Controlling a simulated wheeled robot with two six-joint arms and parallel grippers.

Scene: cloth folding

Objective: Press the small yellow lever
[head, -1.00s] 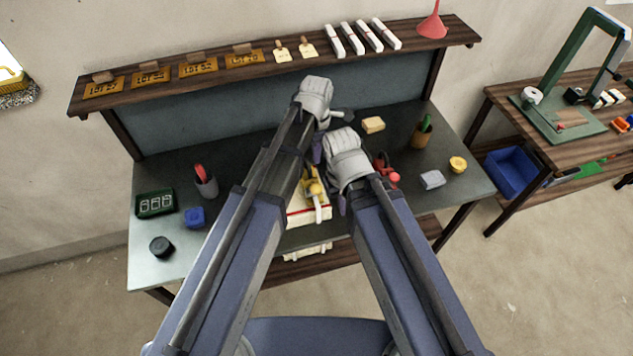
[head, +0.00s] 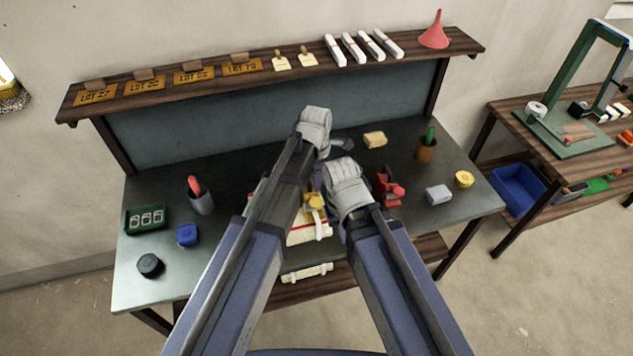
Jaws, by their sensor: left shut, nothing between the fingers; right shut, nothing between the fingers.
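A small yellow lever (head: 315,203) shows in the gap between my arms. It sits by a cream block with a red stripe (head: 308,233) near the bench's front middle. My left gripper (head: 320,152) is shut, above and beyond the lever; its fingers are mostly hidden behind its wrist. My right gripper (head: 342,232) is shut, just right of the lever, its fingertips largely covered by its own wrist. I cannot tell whether either gripper touches the lever. My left forearm hides the area left of the lever.
A red clamp-like device (head: 390,188) stands close right of my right gripper. A yellow block (head: 375,139), brown cup (head: 427,150) and grey block (head: 438,194) lie further right. A grey cup (head: 201,201), blue cube (head: 187,235) and green counter (head: 146,219) stand left. A shelf (head: 270,77) spans the back.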

